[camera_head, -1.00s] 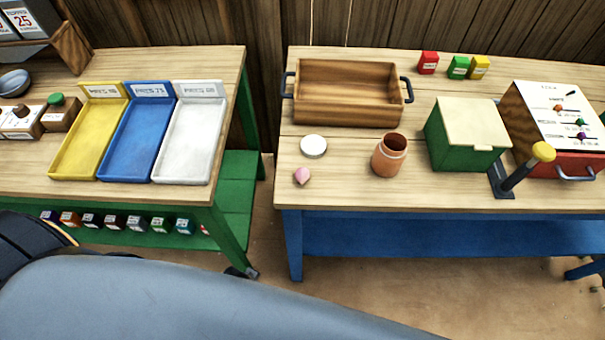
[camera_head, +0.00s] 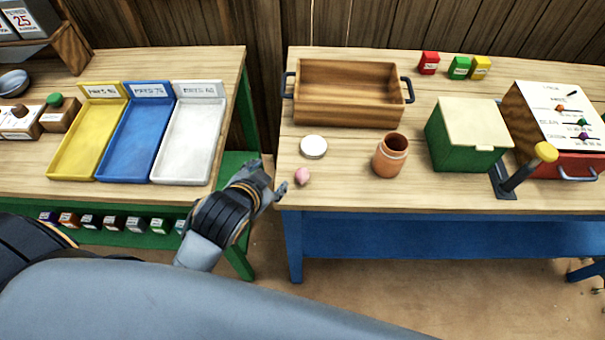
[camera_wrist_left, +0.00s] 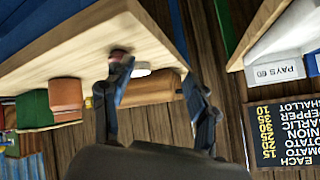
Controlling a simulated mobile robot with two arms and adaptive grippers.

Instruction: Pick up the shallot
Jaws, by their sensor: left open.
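The shallot (camera_head: 302,176) is a small pink bulb on the right table, near its front left corner. In the left wrist view it shows as a small pinkish shape (camera_wrist_left: 118,54), partly hidden behind a finger. My left gripper (camera_head: 274,182) is open and empty, just left of the shallot, over the gap beside the table's left edge. It does not touch the shallot. In the left wrist view its two fingers (camera_wrist_left: 160,95) stand apart with nothing between them. My right gripper is not in view.
A white round lid (camera_head: 313,146) lies behind the shallot, and a clay jar (camera_head: 390,156) stands to its right. A wooden tray (camera_head: 347,112) is further back. The left table (camera_head: 130,192) holds yellow, blue and white trays. Bare tabletop lies between shallot and jar.

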